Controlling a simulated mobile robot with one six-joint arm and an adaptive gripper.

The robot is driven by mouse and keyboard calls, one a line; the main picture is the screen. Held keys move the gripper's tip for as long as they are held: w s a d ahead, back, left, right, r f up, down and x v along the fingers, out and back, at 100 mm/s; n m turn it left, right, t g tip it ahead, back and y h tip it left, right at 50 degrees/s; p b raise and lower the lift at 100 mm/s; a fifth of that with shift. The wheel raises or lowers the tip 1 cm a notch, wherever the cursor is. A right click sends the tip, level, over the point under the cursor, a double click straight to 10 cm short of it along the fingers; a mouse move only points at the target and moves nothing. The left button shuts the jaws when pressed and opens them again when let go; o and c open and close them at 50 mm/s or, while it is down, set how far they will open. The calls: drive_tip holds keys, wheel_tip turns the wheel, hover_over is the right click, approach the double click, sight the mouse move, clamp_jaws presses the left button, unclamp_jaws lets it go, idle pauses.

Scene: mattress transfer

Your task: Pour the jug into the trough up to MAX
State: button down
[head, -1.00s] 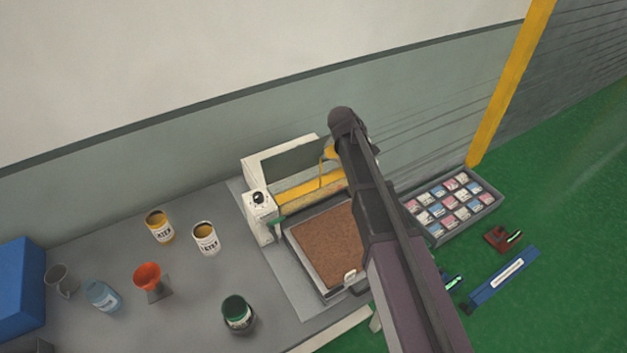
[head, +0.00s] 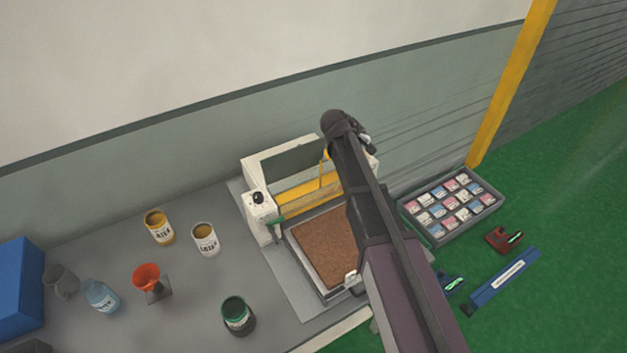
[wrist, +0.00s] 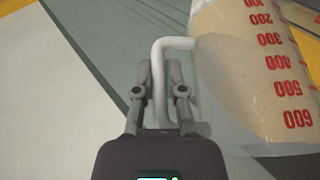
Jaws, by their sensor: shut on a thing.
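The jug (wrist: 255,75) fills the right of the wrist view, a translucent beige vessel with red graduation numbers that read upside down. Its pale handle (wrist: 160,85) stands between the fingers of my gripper (wrist: 160,95), which is shut on it. The jug looks tilted; its liquid level is unclear. In the head view my arm hides the jug and most of the gripper, above the right end of a white machine with a yellow bar (head: 300,185). I cannot clearly make out the trough or a MAX mark.
A brown sheet (head: 325,245) lies in a tray in front of the machine. A crate of packets (head: 410,230) is at right.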

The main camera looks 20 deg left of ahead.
drive_tip(key=shift+s+a+r+n+t+h+b, duration=0.15)
drive_tip(key=shift+s+a+r+t+h+b, duration=0.1)
drive_tip(key=shift+a+r+t+h, duration=0.25)
drive_tip(key=shift+s+a+r+n+t+h+b, duration=0.1)
drive_tip(key=shift+s+a+r+n+t+h, duration=0.15)
drive_tip(key=shift+r, duration=0.3)
idle(2.4)
drive_tip(key=shift+s+a+t+h+b, duration=0.4)
drive_tip(key=shift+a+t+h+b, duration=0.2)
drive_tip(key=shift+b, duration=0.55)
idle(1.2)
drive_tip(key=shift+s+a+f+n+t+h+b, duration=0.15)
drive_tip(key=shift+s+a+f+t+h+b, duration=0.2)
drive_tip(key=shift+b, duration=0.35)
drive_tip(key=shift+s+a+f+n+t+b, duration=0.1)
drive_tip(key=shift+s+a+f+n+b, duration=0.15)
drive_tip(key=shift+a+b, duration=0.35)
idle(0.6)
